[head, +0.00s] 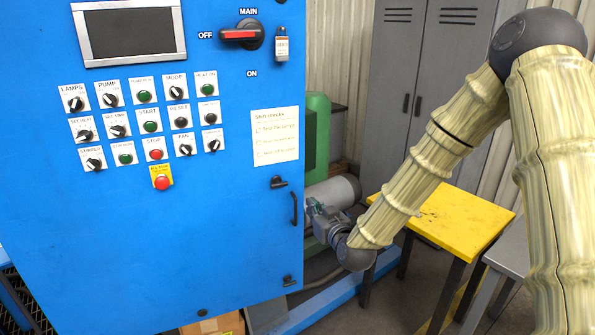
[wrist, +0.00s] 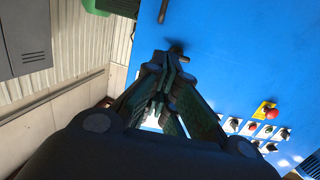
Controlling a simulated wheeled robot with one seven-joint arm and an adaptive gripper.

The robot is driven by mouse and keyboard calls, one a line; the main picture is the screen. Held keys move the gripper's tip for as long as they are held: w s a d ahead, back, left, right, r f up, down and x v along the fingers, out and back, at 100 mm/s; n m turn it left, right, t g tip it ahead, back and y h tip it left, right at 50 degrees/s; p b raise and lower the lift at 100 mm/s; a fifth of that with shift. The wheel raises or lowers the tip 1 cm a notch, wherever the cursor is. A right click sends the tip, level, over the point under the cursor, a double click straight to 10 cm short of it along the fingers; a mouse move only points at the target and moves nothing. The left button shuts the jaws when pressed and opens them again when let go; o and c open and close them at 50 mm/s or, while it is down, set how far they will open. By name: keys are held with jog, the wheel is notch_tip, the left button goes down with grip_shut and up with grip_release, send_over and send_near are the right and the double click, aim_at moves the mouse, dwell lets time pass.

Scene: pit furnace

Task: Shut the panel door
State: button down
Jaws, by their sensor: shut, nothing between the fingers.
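The panel door (head: 225,235) is the large blue front with the controls, at left and centre in the head view. A dark handle (head: 295,208) stands near its right edge, with a latch (head: 278,182) above it. How far the door stands from its frame I cannot tell. The blue door (wrist: 245,50) also fills the right of the wrist view, seen upside down. My gripper (wrist: 165,72) is shut and empty, its fingertips pointing at the door's edge area near the latch. I cannot tell whether they touch it. The head view does not show the fingers clearly.
A yellow table (head: 460,222) stands right of the cabinet under my arm. Grey lockers (head: 415,85) stand behind it. A motor (head: 335,192) and a green housing (head: 316,130) sit just right of the door's edge. A cardboard box (head: 212,325) lies below the door.

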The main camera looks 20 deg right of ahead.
notch_tip(320, 180, up, 4)
jog(key=w+d+t, duration=0.1)
jog(key=p, duration=0.6)
send_near(292, 165)
jog(key=w, duration=0.4)
jog(key=shift+w+a, duration=0.25)
jog(key=shift+w+f+p, duration=0.15)
jog(key=shift+w+p, duration=0.2)
jog(key=shift+w, duration=0.2)
